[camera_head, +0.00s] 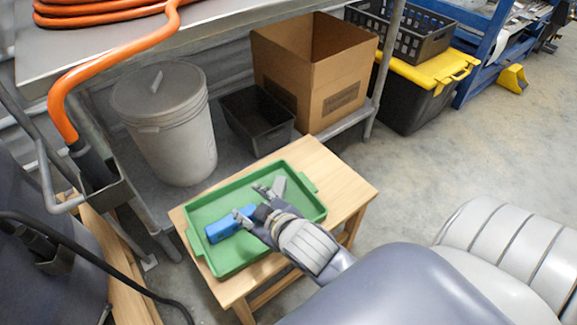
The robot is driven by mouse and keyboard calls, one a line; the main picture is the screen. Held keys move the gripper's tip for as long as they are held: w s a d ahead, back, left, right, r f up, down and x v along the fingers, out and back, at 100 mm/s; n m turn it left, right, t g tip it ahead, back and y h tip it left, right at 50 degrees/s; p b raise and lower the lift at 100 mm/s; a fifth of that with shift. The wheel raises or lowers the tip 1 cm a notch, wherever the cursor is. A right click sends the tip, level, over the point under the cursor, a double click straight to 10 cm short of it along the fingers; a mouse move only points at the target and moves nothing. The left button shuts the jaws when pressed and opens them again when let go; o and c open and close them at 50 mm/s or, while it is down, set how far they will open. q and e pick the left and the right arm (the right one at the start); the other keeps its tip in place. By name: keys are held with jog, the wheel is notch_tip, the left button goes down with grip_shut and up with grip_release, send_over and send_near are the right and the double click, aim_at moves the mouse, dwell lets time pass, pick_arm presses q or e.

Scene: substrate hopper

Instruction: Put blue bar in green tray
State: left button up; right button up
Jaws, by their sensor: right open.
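The green tray (291,166) lies on a small wooden table in the middle of the view. The blue bar (222,229) is inside the tray, toward its left part, and appears to lie on the tray floor. My right gripper (249,203) is over the tray, just right of the bar, with its fingers spread open. One finger is close to the bar's right end; I cannot tell whether they touch. A small grey piece (279,185) shows beside the gripper in the tray; it may be part of the gripper. My left gripper is not in view.
The wooden table (345,180) has a little free surface at its right. Behind it, a low shelf holds a lidded grey bucket (170,125), a black bin (257,120) and an open cardboard box (335,85). An orange hose (105,58) hangs at left.

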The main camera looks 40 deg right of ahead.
jog(key=s+f+m+g, duration=0.2)
jog(key=s+f+g, duration=0.3)
jog(key=s, duration=0.7)
notch_tip(320, 180, down, 2)
jog(key=shift+s+d+f+m+g+y, duration=0.15)
jog(key=shift+s+d+m+g+y, duration=0.15)
jog(key=shift+m+g+y, duration=0.1)
